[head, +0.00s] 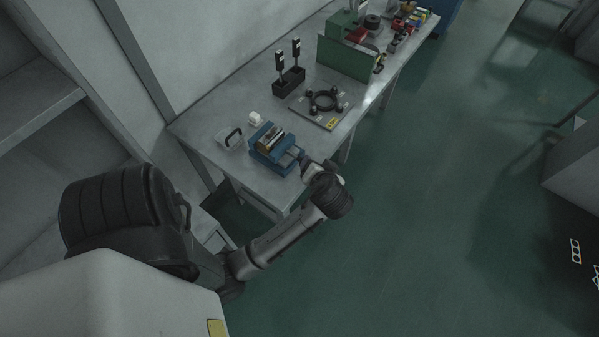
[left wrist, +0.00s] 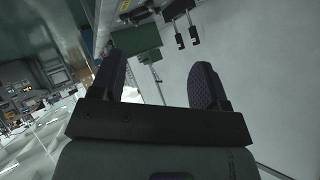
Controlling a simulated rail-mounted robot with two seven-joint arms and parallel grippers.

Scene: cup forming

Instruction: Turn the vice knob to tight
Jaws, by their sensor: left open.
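The blue vice (head: 275,150) stands near the front end of the workbench in the head view. A metal piece lies in or on its jaws. A grey shaft shows on its right side (head: 296,152); the knob itself is hard to make out there. My left gripper (head: 306,159) is at this right side of the vice, close to the shaft. I cannot tell whether it touches. In the left wrist view the two dark fingers stand apart, with nothing seen between the tips (left wrist: 162,76). The vice is not clear in that view. My right gripper is out of view.
The workbench (head: 215,120) also bears a clear box (head: 229,138), a small white block (head: 255,118), a black stand with two posts (head: 289,80), a plate with a black ring (head: 322,103) and a green machine (head: 345,58). Open floor (head: 420,210) lies to the right.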

